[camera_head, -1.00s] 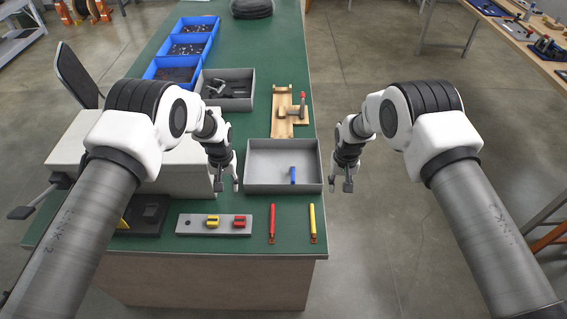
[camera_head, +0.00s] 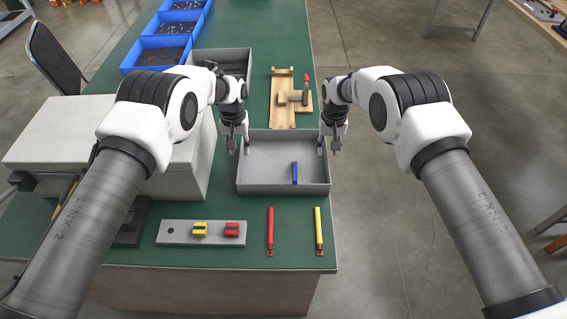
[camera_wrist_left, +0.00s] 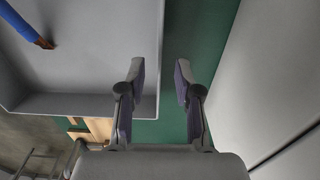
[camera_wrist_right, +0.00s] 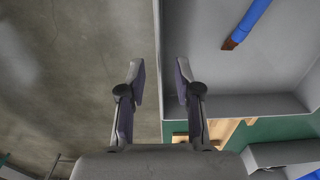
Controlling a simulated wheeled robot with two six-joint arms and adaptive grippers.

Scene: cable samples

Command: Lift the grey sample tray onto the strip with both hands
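The grey sample tray (camera_head: 265,166) sits on the green table and holds a blue cable piece (camera_head: 295,173). My left gripper (camera_head: 239,143) is open at the tray's left wall. In the left wrist view its fingers (camera_wrist_left: 160,85) lie on either side of that wall (camera_wrist_left: 158,60), without visible contact. My right gripper (camera_head: 329,143) is open at the right wall. In the right wrist view its fingers (camera_wrist_right: 160,83) lie on either side of that wall (camera_wrist_right: 158,45), also apart from it. I cannot tell for sure which item is the strip.
Behind stand a wooden fixture (camera_head: 282,105) and a grey bin (camera_head: 238,55). A pale box (camera_head: 60,150) stands left.

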